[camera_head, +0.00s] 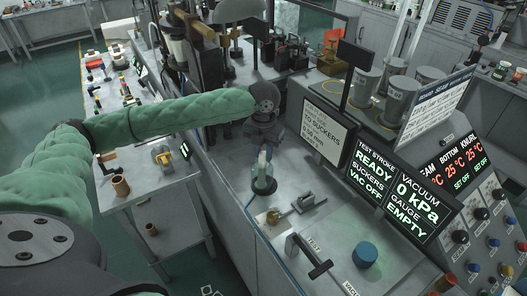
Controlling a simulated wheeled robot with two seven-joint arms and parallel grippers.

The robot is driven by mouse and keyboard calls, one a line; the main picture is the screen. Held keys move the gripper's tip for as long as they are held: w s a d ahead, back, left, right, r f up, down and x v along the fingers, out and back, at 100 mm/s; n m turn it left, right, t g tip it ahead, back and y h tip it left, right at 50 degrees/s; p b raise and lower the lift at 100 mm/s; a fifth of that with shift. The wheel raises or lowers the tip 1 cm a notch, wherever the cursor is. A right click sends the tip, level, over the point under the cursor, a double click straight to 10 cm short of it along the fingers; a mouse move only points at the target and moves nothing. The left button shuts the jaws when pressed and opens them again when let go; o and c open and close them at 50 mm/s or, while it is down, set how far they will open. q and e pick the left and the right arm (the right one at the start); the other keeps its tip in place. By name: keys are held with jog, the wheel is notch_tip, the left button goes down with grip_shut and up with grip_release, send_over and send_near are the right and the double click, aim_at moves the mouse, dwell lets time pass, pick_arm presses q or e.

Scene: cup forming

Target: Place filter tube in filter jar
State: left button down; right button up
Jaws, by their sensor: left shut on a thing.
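My left arm in its green sleeve reaches across from the left, and its dark wrist hangs over the grey bench. My left gripper (263,144) points down below the wrist, small and partly hidden by it. It is shut on what looks like the pale filter tube (263,158). The filter jar (264,186), a small clear cup with a dark green base, stands on the bench directly below. The tube appears at or inside the jar's mouth; I cannot tell how deep it sits. My right gripper is not in view.
A metal clamp (308,202) and a T-handle (309,256) are on the bench in front of the jar, with a blue knob (364,254) to the right. A sign panel (326,131) and display (391,193) stand at right. A side table (150,205) is at left.

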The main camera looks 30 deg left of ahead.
pick_arm(q)
jog(key=shift+f, duration=0.5)
jog(key=c, duration=1.2)
grip_release()
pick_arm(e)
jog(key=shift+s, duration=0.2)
pick_arm(q)
jog(key=shift+o, duration=0.2)
jog(key=shift+r, duration=0.65)
jog(key=shift+r+p, duration=0.45)
jog(key=shift+r, duration=0.05)
notch_tip(320, 180, up, 2)
jog(key=shift+r+p, duration=0.25)
jog(key=shift+p, duration=0.9)
jog(key=shift+r+p, duration=0.9)
notch_tip(320, 180, up, 7)
jog(key=shift+f, duration=0.2)
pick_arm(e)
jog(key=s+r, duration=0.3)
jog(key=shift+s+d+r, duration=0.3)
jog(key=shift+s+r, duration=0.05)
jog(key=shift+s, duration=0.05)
